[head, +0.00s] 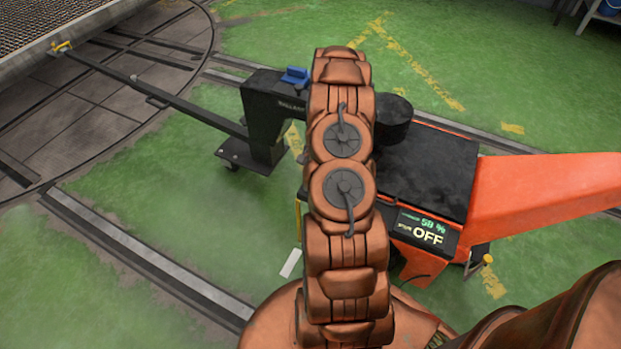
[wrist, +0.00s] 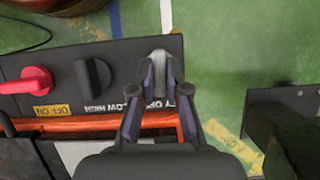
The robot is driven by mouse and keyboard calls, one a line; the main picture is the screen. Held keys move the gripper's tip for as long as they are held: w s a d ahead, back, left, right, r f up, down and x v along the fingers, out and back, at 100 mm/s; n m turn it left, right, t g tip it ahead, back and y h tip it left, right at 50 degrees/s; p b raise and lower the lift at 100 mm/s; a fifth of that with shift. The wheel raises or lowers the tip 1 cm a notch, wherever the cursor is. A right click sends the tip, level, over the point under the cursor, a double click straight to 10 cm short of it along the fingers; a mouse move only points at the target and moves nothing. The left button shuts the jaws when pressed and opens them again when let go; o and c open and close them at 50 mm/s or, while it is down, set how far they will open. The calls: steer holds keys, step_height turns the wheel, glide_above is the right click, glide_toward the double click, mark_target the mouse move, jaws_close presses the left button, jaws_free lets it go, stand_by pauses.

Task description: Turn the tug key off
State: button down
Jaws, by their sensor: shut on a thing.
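The tug key (wrist: 160,58) is a pale grey metal piece at the right end of the dark control panel, in the wrist view. My gripper (wrist: 161,88) is shut on it, one finger on each side. The lettering beside the key is partly covered by my fingers. In the head view my arm hides the key and the gripper. The orange tug (head: 545,200) stands to the right there, and its display (head: 425,228) reads 58 % and OFF.
On the panel, a black knob (wrist: 94,76) sits left of the key and a red switch (wrist: 28,80) farther left. A black post on a wheeled foot (head: 262,150) and a long bar (head: 150,92) stand left of my arm. Green floor (head: 150,220) is open at left.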

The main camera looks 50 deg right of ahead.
steer(key=shift+w+n, duration=0.1)
steer(key=shift+n, duration=0.3)
steer(key=c, duration=1.2)
jaws_free()
steer(key=shift+o, duration=0.2)
steer(key=shift+r, duration=0.1)
steer(key=v, duration=1.2)
steer(key=shift+w, duration=0.1)
